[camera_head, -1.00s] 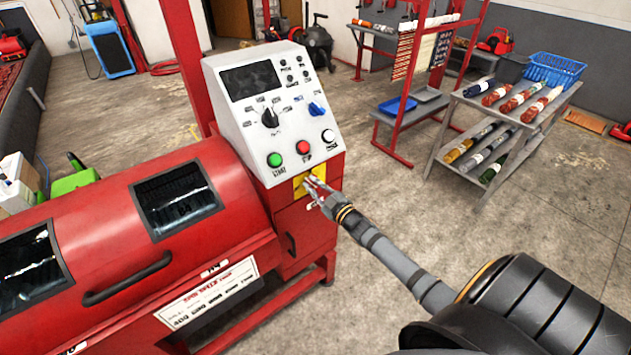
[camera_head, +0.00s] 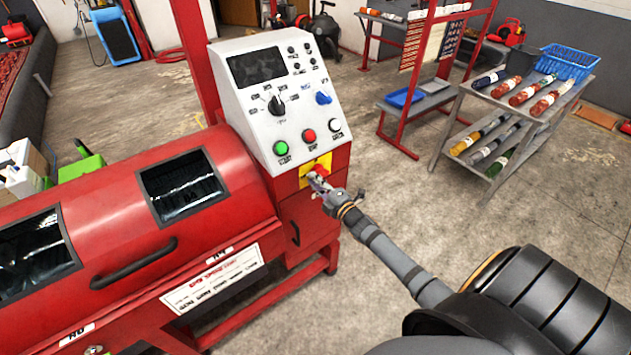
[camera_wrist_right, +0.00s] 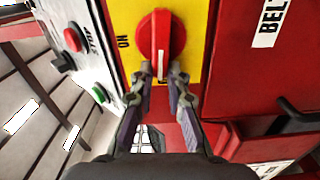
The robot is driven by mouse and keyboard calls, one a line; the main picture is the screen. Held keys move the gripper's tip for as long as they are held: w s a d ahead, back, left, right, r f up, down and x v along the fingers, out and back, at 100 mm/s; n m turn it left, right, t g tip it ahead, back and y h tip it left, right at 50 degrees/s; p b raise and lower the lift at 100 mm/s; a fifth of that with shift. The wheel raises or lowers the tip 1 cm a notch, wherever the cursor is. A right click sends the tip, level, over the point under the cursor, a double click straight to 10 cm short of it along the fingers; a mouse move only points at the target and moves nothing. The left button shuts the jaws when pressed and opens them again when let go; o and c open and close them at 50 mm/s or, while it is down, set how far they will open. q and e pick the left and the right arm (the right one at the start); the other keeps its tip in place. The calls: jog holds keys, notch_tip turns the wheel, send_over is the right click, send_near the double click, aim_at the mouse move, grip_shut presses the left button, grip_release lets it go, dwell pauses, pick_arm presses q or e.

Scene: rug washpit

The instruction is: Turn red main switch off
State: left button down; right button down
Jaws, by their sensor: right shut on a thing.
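The red main switch (camera_wrist_right: 161,40) is a round knob with a raised grip and a white line, on a yellow plate (camera_wrist_right: 122,12) marked "ON" at its left in the right wrist view. The white line points toward my gripper there. In the head view the yellow plate (camera_head: 307,168) sits below the buttons on the machine's front, with the red switch (camera_head: 321,170) partly hidden by my gripper. My right gripper (camera_wrist_right: 163,76) is shut on the switch's grip, one finger on each side. My left gripper is not in view.
The slanted control panel (camera_head: 255,125) above carries a green button (camera_head: 281,148), a red button (camera_head: 309,136), a white button and knobs. The red drum machine (camera_head: 100,235) extends left.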

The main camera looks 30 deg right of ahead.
jog(key=shift+d+f+n, duration=0.1)
jog(key=shift+f+n, duration=0.05)
jog(key=shift+n, duration=0.35)
jog(key=shift+w, duration=0.1)
jog(key=c, duration=1.5)
grip_release()
jog(key=shift+d, duration=0.1)
jog(key=shift+c, duration=0.2)
jog(key=shift+o, duration=1.1)
jog(key=shift+d, duration=0.1)
jog(key=s, duration=1.2)
jog(key=shift+d, duration=0.45)
jog(key=shift+f, duration=0.1)
